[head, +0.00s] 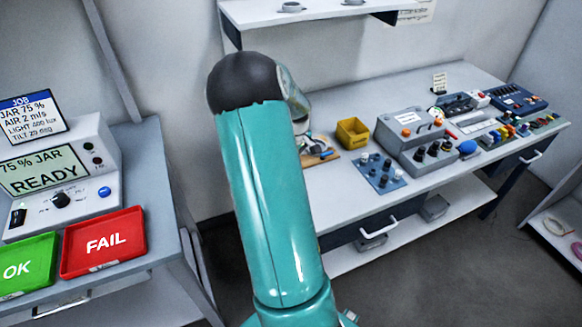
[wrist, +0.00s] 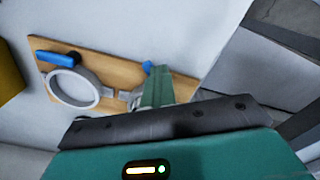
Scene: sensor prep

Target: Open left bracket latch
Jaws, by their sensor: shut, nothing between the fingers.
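A wooden board (wrist: 112,70) with a pale ring-shaped bracket (wrist: 75,88) lies on the bench in the wrist view. A blue lever (wrist: 58,58) sits beside the ring at the board's left end. A second blue part (wrist: 147,67) shows just behind my fingers, mostly hidden. My gripper (wrist: 157,80) is shut and empty, with its green fingers over the board's right half. Whether they touch anything is unclear. In the head view my arm partly hides the board (head: 331,159); a blue part shows on it, and my gripper is hidden.
A yellow bin (head: 352,132) stands behind the board. A blue panel with knobs (head: 381,173) and a grey instrument box (head: 413,135) stand to the right. On the left table are a READY display unit (head: 62,172), a red FAIL tray (head: 103,243) and a green OK tray (head: 27,265).

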